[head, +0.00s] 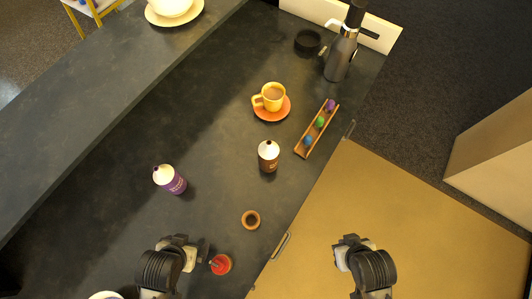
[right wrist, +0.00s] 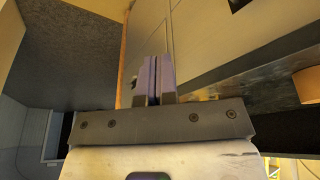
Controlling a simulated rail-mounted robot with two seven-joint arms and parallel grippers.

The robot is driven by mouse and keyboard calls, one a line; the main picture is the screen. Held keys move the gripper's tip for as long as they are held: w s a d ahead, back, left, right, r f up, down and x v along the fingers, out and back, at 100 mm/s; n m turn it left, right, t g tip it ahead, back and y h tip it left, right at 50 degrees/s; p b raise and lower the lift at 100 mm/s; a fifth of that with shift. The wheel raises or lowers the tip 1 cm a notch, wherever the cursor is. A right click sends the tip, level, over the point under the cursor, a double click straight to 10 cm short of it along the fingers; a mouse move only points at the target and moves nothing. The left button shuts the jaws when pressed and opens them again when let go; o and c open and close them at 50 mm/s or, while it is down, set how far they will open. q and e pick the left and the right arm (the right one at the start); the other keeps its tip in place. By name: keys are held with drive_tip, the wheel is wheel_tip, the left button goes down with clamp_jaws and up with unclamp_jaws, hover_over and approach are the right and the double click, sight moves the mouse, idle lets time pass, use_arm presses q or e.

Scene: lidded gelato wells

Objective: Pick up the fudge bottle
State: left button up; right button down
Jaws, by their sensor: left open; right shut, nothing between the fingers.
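A brown bottle with a white top (head: 268,157), which looks like the fudge bottle, stands upright on the dark counter in the head view; its label is too small to read. My left gripper (head: 187,240) is open and empty, below and left of it in the picture, beside a red-topped bottle (head: 221,264). My right gripper (head: 350,242) is over the tan cabinet top, well to the lower right of the brown bottle. Its fingers (right wrist: 155,80) are shut with nothing between them in the right wrist view, where the brown bottle is not seen.
An orange saucer (head: 283,113) with a yellow cup (head: 271,96) and a wooden capsule rack (head: 304,147) are above. A grey flask (head: 341,58) stands farther back.

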drive_tip(key=shift+d, duration=0.1)
drive_tip(key=c, duration=1.8)
unclamp_jaws()
drive_tip(key=shift+c, duration=0.2)
drive_tip(key=o, duration=1.5)
drive_tip(key=shift+o, duration=1.1)
